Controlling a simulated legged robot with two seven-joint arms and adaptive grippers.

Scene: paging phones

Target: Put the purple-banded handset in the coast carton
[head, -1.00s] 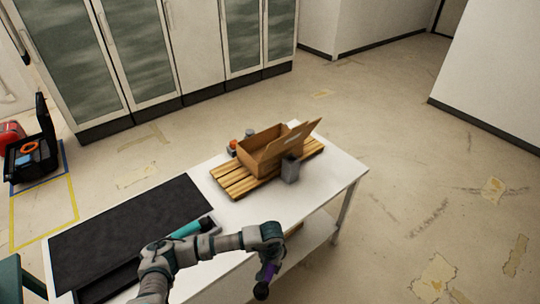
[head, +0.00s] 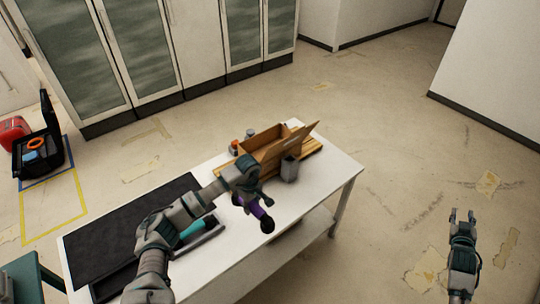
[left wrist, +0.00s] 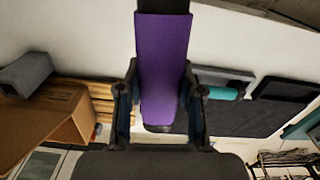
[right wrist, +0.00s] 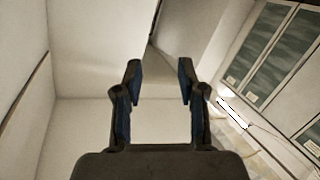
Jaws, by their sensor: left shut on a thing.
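The purple-banded handset (head: 256,209) is held in my left gripper (head: 250,197), above the white table. In the left wrist view the purple band (left wrist: 162,70) lies between the fingers of my left gripper (left wrist: 163,98). The open brown carton (head: 262,145) stands on a wooden pallet at the far end of the table, beyond the handset; no label on it is readable. Its flap also shows in the left wrist view (left wrist: 45,125). My right gripper (head: 462,216) is empty and open over the floor at the right; its parted fingers also show in the right wrist view (right wrist: 160,85).
A grey block (head: 289,169) stands beside the carton's raised flap. Small orange-topped and grey items sit behind the carton. A teal-banded handset (head: 195,232) lies in a dark tray by the black mat (head: 95,232). The near right tabletop (head: 318,185) is bare.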

